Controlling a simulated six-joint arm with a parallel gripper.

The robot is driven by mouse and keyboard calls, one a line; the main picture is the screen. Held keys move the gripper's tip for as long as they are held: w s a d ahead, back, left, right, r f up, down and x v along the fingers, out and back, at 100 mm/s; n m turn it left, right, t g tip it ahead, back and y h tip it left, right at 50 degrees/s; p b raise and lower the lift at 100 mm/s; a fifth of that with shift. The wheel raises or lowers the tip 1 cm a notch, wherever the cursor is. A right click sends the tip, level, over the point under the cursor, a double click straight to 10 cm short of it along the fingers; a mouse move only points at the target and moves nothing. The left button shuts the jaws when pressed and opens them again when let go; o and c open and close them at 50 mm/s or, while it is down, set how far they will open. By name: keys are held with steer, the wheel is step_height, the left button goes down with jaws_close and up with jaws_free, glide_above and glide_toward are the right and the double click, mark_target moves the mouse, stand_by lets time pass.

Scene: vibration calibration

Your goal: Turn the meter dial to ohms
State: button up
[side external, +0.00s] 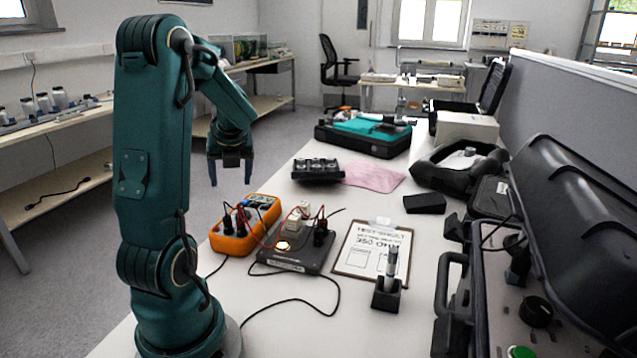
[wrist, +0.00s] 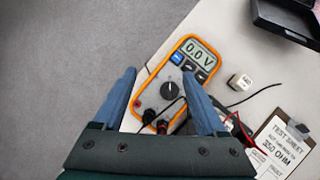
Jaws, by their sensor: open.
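The orange multimeter (side external: 245,225) lies on the white bench at the left edge. In the wrist view the meter (wrist: 153,88) shows its face, with the display (wrist: 200,54) reading 0.0 V. Its black dial (wrist: 169,90) sits at the middle of the face, between my fingers in the picture. Leads are plugged in at its lower end. My gripper (side external: 231,183) hangs above and behind the meter, pointing down, apart from it. Its two blue fingers show in the wrist view (wrist: 161,98), open with nothing held between them.
A grey box with a lit button (side external: 290,258) and a small white block (wrist: 240,82) stand right of the meter. Red and black cables lie around them. A clipboard test sheet (side external: 375,250) reads 350 OHM. A pen holder (side external: 386,298) and open cases fill the right.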

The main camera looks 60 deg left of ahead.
mark_target(242, 210)
steer(key=shift+n+h, duration=0.7)
steer(key=shift+h, duration=0.1)
steer(key=d, duration=0.1)
steer(key=d+f, duration=0.1)
steer(key=w+d+f, duration=0.1)
steer(key=d, duration=0.1)
steer(key=shift+f, duration=0.1)
steer(key=shift+x, duration=2.55)
steer(key=shift+w, duration=0.1)
steer(key=shift+c, duration=0.3)
jaws_close()
steer(key=shift+m, duration=0.3)
steer(key=shift+m+t, duration=0.9)
steer(key=shift+m, duration=1.1)
